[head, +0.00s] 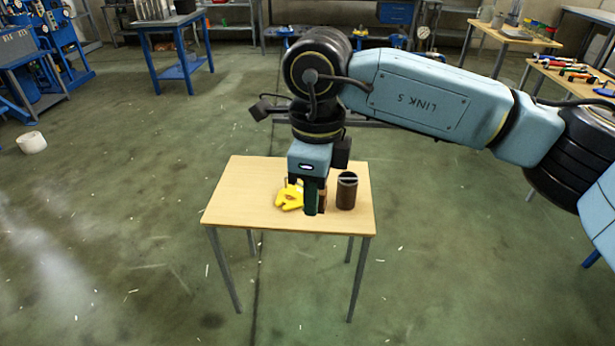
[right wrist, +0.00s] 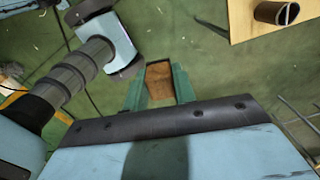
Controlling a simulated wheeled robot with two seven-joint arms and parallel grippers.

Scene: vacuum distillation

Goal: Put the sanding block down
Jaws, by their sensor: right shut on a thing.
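My right gripper (head: 314,205) comes down from above, in front of the small wooden table (head: 240,200) in the head view. It is shut on the sanding block, a brown block (right wrist: 159,82) held between the green fingers in the right wrist view. In the head view only a brown sliver of the block shows beside the fingers. In the right wrist view the block appears against green floor, with the tabletop (right wrist: 238,22) off to the upper right. The head view does not clearly show its height. My left gripper is not in view.
On the table, a yellow object (head: 289,197) lies left of the gripper, and a dark brown cup-like container (head: 347,192) stands to its right. The table's left and front parts are bare. Workbenches with tools stand far back. A white roll (head: 31,142) lies on the floor.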

